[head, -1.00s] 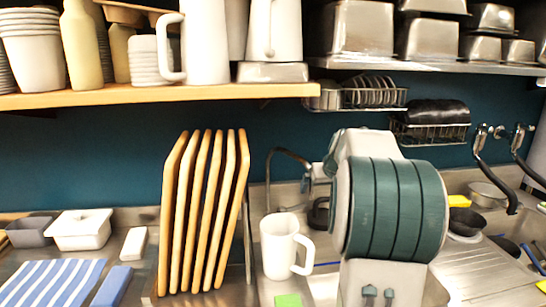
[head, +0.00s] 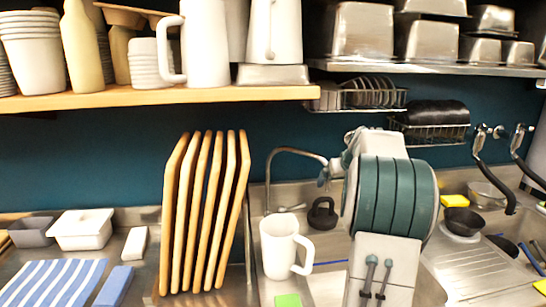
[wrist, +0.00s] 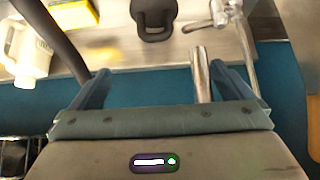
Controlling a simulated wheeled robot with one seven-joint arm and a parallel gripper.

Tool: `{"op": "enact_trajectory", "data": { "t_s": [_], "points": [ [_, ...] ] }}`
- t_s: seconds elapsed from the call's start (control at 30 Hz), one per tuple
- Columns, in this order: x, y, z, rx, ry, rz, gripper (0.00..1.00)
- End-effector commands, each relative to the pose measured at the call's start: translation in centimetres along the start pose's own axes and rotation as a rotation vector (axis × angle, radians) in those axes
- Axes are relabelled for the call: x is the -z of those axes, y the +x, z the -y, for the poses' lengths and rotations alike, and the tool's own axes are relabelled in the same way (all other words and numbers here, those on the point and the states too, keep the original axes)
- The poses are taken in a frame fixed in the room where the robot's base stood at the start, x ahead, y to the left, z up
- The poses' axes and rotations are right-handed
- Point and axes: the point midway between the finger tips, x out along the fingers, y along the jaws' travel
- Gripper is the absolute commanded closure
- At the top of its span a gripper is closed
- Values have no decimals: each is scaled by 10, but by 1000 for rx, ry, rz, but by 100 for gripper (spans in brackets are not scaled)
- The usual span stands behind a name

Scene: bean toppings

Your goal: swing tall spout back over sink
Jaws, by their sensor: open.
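The tall spout (head: 293,151) is a thin metal pipe that rises behind the white mug and arches right, its far end close to my gripper (head: 326,174). In the wrist view, a metal pipe of the spout (wrist: 202,75) lies between the open fingers of my gripper (wrist: 162,71), nearer the right finger. I cannot tell whether it touches that finger. The sink (head: 330,286) is at the lower middle, partly hidden by my arm and the mug.
A white mug (head: 279,248) stands in front of the spout. A dark handled object (head: 322,214) sits behind the sink. Upright wooden boards (head: 205,215) stand to the left. A wooden shelf (head: 200,95) hangs above. A yellow sponge (head: 455,201) lies right.

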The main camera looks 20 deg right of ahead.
Motion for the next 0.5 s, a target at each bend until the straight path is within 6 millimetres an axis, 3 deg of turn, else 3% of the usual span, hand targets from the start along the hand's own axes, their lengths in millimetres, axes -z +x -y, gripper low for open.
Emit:
{"op": "enact_trajectory", "data": {
  "t_s": [0.5],
  "points": [
    [3, 2, -7, 0, 0, 0, 0]
  ]
}}
